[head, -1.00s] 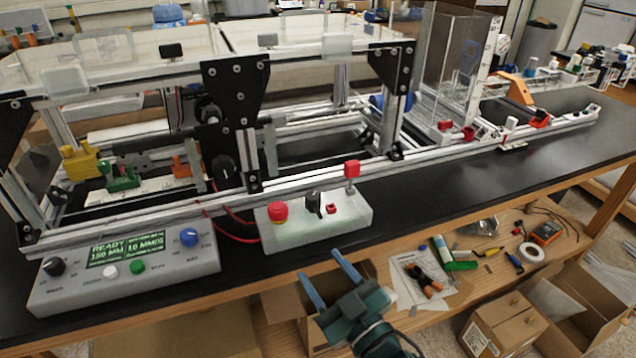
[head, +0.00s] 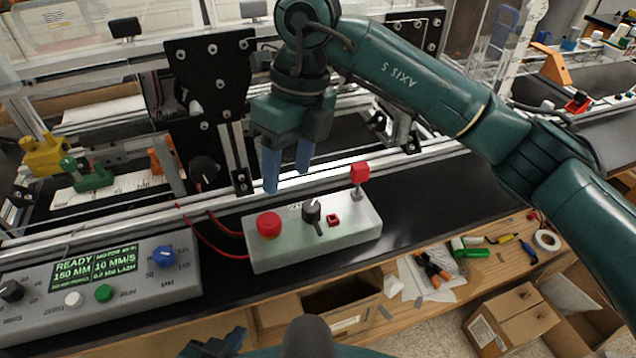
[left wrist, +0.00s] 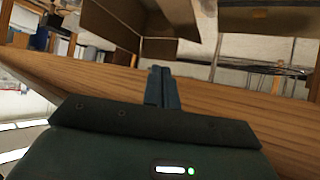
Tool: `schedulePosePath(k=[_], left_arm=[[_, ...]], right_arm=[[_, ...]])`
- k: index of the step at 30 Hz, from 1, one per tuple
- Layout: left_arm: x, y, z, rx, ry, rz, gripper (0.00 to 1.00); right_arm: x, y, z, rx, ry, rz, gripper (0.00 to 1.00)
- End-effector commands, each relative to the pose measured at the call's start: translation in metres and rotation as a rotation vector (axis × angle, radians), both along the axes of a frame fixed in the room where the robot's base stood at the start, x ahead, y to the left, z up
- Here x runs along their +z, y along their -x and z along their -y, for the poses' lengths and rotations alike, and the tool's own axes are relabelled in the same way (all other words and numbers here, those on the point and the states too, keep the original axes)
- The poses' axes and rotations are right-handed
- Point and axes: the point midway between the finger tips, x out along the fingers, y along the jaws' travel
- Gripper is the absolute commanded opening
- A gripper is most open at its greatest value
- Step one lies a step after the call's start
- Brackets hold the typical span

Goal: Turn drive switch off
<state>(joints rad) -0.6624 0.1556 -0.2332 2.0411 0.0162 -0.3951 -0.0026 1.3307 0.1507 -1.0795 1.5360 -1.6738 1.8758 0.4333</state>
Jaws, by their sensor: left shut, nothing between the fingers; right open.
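A white switch box (head: 285,248) lies on the black bench top. It carries a red mushroom button (head: 269,224), a black lever-like knob (head: 312,213), a small red rocker switch (head: 333,220) and a red block on a post (head: 360,175). I cannot read which one is labelled drive. My right gripper (head: 287,172) is open and empty, its blue fingers pointing down above and behind the box's left half, apart from the controls. My left gripper (head: 217,344) is low at the front; its fingers (left wrist: 162,88) are shut and empty in the left wrist view.
A grey control panel (head: 120,290) with a green display is left of the box. The aluminium extrusion frame (head: 320,178) runs close behind the box. Red cables (head: 205,240) loop at its left. Open cardboard boxes (head: 340,300) and tools lie below the bench edge.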

Motion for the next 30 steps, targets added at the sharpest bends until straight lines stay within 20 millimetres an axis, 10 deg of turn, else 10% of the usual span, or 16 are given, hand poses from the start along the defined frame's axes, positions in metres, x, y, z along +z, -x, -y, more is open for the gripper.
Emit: schedulePosePath(k=[8,30], left_arm=[[0.001,0.0,0.0,0.001,-0.001,-0.002,0.0],[0.004,0.007,-0.008,0.027,-0.012,-0.046,0.0]], right_arm=[[0.016,-0.023,0.029,-0.06,0.178,0.121,0.52],[-0.105,-0.022,0.027,-0.058,0.17,0.118,0.52]])
